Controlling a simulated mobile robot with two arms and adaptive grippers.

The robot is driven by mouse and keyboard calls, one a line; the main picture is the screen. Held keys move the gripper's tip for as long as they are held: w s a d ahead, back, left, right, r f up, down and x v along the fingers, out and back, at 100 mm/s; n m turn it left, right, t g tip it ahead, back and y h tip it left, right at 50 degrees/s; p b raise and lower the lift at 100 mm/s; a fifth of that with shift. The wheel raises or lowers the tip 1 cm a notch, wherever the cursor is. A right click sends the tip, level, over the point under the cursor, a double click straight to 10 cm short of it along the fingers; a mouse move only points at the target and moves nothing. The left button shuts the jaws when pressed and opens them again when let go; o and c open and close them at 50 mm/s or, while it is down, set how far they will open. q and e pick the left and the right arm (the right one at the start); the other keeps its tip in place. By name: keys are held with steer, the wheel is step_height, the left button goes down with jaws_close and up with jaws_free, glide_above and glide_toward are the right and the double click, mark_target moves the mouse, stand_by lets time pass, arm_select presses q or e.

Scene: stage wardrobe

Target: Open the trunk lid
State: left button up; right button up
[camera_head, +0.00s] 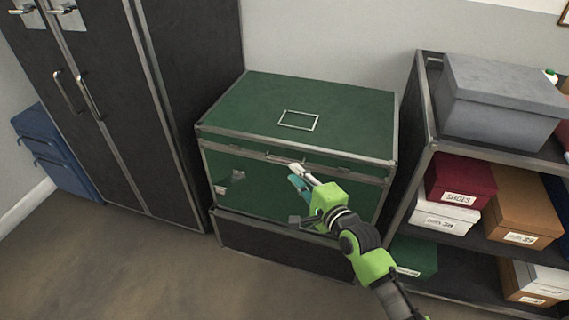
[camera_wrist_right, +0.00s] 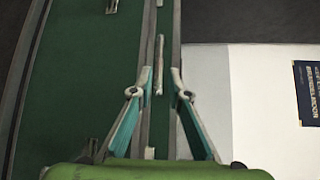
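The green trunk (camera_head: 340,115) with metal edges stands against the wall on a dark base, its lid down. A rectangular metal frame (camera_head: 299,120) is on the lid top. A thin metal handle (camera_head: 286,160) is at the lid's front edge; a bar like it shows in the right wrist view (camera_wrist_right: 159,65). My right gripper (camera_head: 296,173) is at the trunk's front, close to this handle. In the right wrist view its fingers (camera_wrist_right: 158,88) are apart, with the bar between and just beyond the tips; contact cannot be told. My left gripper is not in view.
A dark wardrobe (camera_head: 110,110) stands close on the left, with a blue case (camera_head: 55,155) beyond it. A shelf (camera_head: 425,110) with several boxes, including a grey box (camera_head: 500,105), stands close on the right. The floor (camera_head: 130,270) at front left is clear.

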mark_target(285, 162)
arm_select(q)
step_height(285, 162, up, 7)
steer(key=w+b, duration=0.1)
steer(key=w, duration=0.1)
steer(key=shift+b, duration=0.35)
arm_select(e)
steer(key=shift+x, duration=4.2)
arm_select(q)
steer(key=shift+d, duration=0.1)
arm_select(e)
jaws_close()
